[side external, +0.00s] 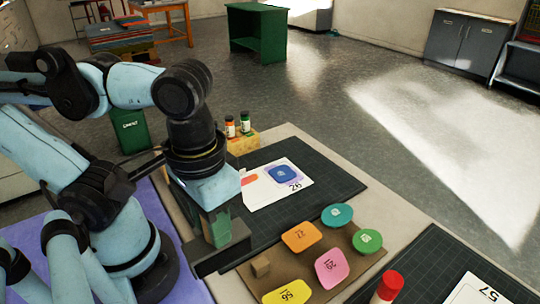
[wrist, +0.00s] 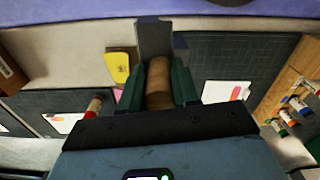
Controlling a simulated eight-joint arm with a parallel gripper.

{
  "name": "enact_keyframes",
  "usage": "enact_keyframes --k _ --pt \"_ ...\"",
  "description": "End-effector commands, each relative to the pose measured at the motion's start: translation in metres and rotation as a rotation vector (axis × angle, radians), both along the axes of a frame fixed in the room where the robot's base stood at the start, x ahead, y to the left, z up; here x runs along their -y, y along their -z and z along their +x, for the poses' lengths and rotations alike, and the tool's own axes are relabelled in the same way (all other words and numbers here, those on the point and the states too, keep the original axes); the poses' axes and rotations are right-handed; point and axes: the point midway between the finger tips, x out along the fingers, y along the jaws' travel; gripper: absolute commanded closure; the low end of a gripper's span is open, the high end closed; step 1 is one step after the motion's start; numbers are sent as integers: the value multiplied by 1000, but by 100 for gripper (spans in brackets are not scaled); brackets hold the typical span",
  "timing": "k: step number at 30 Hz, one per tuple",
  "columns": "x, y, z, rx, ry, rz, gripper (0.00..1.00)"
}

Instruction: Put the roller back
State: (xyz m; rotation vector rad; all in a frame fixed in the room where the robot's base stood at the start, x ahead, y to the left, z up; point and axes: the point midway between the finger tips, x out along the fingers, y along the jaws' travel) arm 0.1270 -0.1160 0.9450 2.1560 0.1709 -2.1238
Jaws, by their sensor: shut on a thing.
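The roller (wrist: 158,82) is a brown cylinder standing lengthwise between the green fingers of my gripper (wrist: 158,88) in the wrist view. My gripper is shut on it. In the side view my gripper (side external: 218,228) points down at the near left edge of the dark mat, and the roller is hidden there by the fingers. A dark grey holder (side external: 207,262) lies under and around the fingertips. It shows as a grey upright piece (wrist: 154,38) just beyond the roller in the wrist view. I cannot tell whether the roller touches it.
A red-capped container (side external: 389,284) stands at the front. A white sheet (side external: 285,186) lies on the mat behind.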

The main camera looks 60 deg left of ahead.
Motion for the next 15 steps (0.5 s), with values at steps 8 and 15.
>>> enact_keyframes --k 8,15 --pt "-26 22 29 0 -8 0 100" --pt "-49 42 53 0 -7 0 100"
